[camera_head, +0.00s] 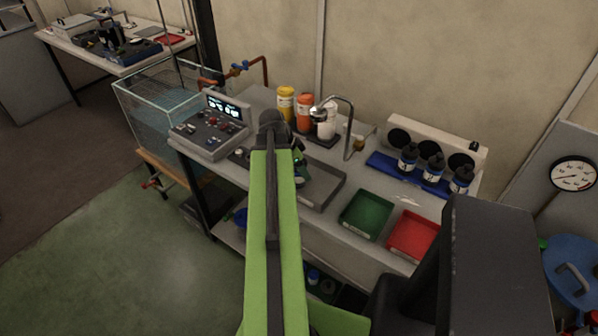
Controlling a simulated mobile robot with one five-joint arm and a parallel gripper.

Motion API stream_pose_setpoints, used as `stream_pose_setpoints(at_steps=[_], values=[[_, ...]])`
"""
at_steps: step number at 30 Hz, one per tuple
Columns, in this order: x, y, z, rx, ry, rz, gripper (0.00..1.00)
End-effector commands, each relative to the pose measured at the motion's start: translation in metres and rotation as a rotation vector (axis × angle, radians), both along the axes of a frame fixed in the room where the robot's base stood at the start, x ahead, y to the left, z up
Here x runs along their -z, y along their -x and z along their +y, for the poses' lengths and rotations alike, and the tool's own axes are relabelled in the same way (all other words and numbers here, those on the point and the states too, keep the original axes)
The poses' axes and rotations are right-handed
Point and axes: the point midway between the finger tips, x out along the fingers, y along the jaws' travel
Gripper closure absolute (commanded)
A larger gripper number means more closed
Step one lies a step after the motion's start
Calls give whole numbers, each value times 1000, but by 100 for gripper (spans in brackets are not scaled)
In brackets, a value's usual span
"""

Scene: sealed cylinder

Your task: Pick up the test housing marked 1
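Three dark cylinders with pale and blue bands, which look like the test housings, stand upright in a row on a blue tray (381,164) at the right of the bench: a left one (408,160), a middle one (433,168) and a right one (460,180). Their markings are too small to read, so I cannot tell which is marked 1. My green arm reaches over the bench front. My gripper (300,168) is mostly hidden behind the arm's end, above the grey sink area and well left of the housings. Its fingers do not show clearly.
A green tray (366,215) and a red tray (411,236) lie at the bench front. A control panel (211,125), yellow bottle (286,103), orange bottle (305,112) and tap (349,130) stand left of the housings. A white rack (430,142) with dark round openings stands behind them.

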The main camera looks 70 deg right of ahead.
Motion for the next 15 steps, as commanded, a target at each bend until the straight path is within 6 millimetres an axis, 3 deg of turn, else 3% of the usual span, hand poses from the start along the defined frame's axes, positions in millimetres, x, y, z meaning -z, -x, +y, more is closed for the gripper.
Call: stream_pose_setpoints(at_steps=[1, 7, 15], values=[[0, 0, 0, 0, 0, 0, 73], [0, 0, 0, 1, 0, 0, 99], [0, 1, 0, 1, 0, 0, 100]])
